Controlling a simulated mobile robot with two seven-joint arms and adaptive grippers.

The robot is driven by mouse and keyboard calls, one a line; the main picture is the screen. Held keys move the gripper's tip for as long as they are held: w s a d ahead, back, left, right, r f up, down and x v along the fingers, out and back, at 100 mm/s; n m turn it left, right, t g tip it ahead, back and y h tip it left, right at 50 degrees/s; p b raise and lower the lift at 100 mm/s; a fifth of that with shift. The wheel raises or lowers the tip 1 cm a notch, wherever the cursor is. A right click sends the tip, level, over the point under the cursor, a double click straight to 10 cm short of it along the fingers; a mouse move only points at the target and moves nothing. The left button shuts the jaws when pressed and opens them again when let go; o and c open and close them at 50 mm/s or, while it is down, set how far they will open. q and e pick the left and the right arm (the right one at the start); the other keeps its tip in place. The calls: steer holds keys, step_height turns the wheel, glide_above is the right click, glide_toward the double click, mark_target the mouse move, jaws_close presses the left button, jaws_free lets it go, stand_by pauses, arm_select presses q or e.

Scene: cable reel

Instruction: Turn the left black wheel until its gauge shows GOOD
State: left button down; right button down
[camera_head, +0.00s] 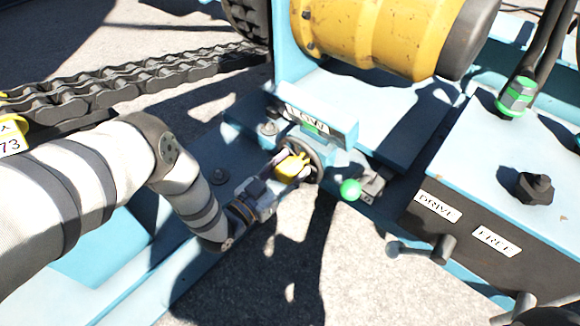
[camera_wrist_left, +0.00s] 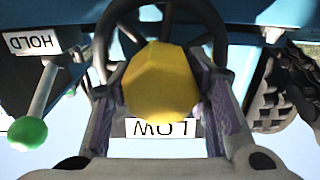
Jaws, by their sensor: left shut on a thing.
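The black wheel (camera_head: 318,163) stands below the gauge housing (camera_head: 337,134) in the middle of the head view. Its rim and spokes show in the left wrist view (camera_wrist_left: 103,40). A yellow knob (camera_head: 291,166) is at the wheel's centre; it also shows in the left wrist view (camera_wrist_left: 160,85). My left gripper (camera_head: 291,170) is shut on this knob, with a finger on each side. A plate reading LOW (camera_wrist_left: 160,128) shows upside down in the left wrist view. In the head view the gauge has a white label and a green patch. My right gripper is not in view.
A green-knobbed lever (camera_head: 350,190) stands close right of the wheel, beside a HOLD plate (camera_wrist_left: 32,46) in the wrist view. A yellow drum (camera_head: 385,35) is above. A box with DRIVE (camera_head: 437,206) and FREE (camera_head: 497,241) plates is right. A heavy chain (camera_head: 150,85) runs left.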

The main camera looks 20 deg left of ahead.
arm_select(q)
steer(key=shift+a+f, duration=0.1)
steer(key=c, duration=0.9)
jaws_free()
steer(key=shift+o, duration=0.2)
steer(key=v, duration=1.2)
steer(key=shift+c, duration=0.3)
